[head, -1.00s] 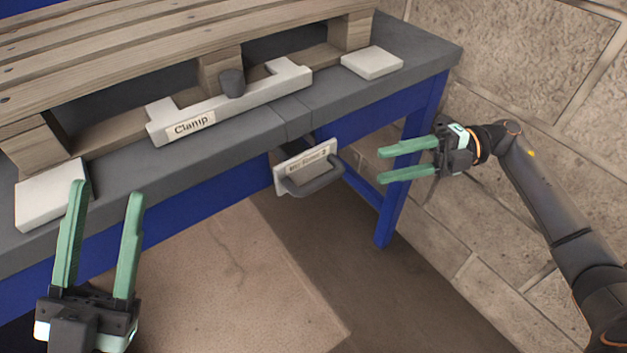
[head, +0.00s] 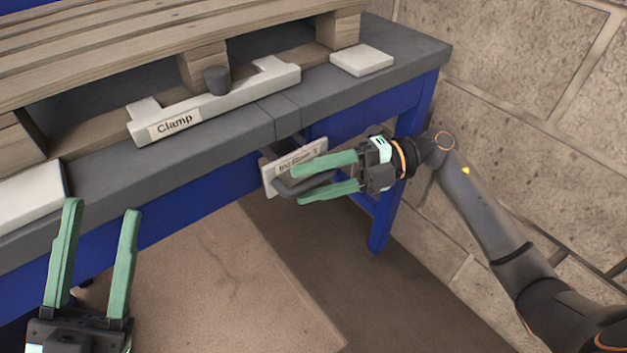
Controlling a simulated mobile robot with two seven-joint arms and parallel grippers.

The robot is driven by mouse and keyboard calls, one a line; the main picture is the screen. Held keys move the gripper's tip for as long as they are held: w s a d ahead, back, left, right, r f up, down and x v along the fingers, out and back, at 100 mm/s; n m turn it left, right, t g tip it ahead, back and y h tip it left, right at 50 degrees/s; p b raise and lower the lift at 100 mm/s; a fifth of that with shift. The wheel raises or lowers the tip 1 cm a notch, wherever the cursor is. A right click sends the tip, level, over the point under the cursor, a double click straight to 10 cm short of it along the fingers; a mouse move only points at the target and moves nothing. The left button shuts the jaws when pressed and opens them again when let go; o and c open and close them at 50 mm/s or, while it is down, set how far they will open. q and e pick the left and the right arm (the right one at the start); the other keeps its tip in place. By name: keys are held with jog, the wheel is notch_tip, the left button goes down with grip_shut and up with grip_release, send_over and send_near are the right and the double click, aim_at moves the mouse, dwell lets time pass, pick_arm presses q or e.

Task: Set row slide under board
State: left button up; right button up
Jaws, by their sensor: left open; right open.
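The row slide (head: 271,179) is a pale labelled plate with a dark loop handle (head: 290,188), set below the front edge of the bench; its label is too small to read surely. My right gripper (head: 296,182) is open, with its green fingers reaching in from the right above and below the handle. I cannot tell whether they touch it. The wooden board (head: 100,40) of slats rests on blocks above the bench. My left gripper (head: 103,208) is open and empty in front of the bench at the lower left.
A white bar labelled Clamp (head: 235,100) with a dark knob (head: 217,80) lies on the grey bench top (head: 350,95). White pads (head: 362,60) sit at both sides. A blue bench leg (head: 385,215) and a stone wall (head: 530,110) stand at right.

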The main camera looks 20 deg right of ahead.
grip_shut()
dwell(0.3)
dwell(1.1)
